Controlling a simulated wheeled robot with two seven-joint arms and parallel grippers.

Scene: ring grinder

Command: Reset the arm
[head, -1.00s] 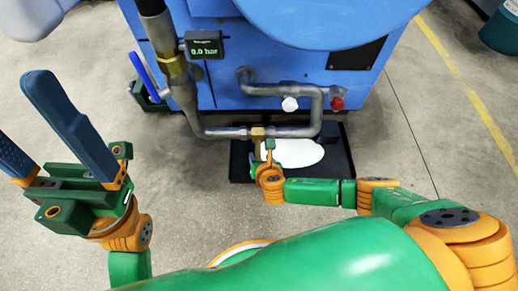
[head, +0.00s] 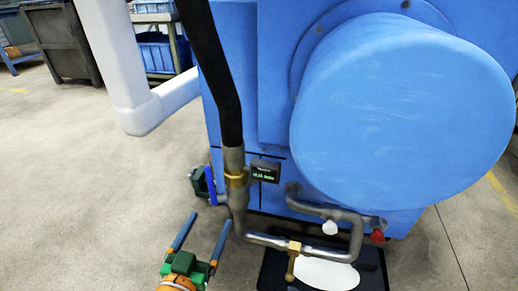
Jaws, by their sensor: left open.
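My left gripper (head: 208,220) is open and empty at the lower left of the head view. Its two blue fingers point up toward the machine, with a gap between them. The tip of its right finger appears close to the grey metal pipe (head: 238,205); I cannot tell the distance in depth. My right arm and gripper are not in view. The blue ring grinder machine (head: 400,110) fills the right side. A small brass valve (head: 293,260) on the low pipe has nothing holding it. A gauge (head: 265,171) shows green digits too small to read surely.
A black tray (head: 375,282) with a white puddle (head: 328,274) lies under the pipe. A blue lever (head: 211,185) stands beside the pipe. A white duct (head: 125,85) and a shelf of blue bins (head: 155,52) are behind. The floor at left is clear.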

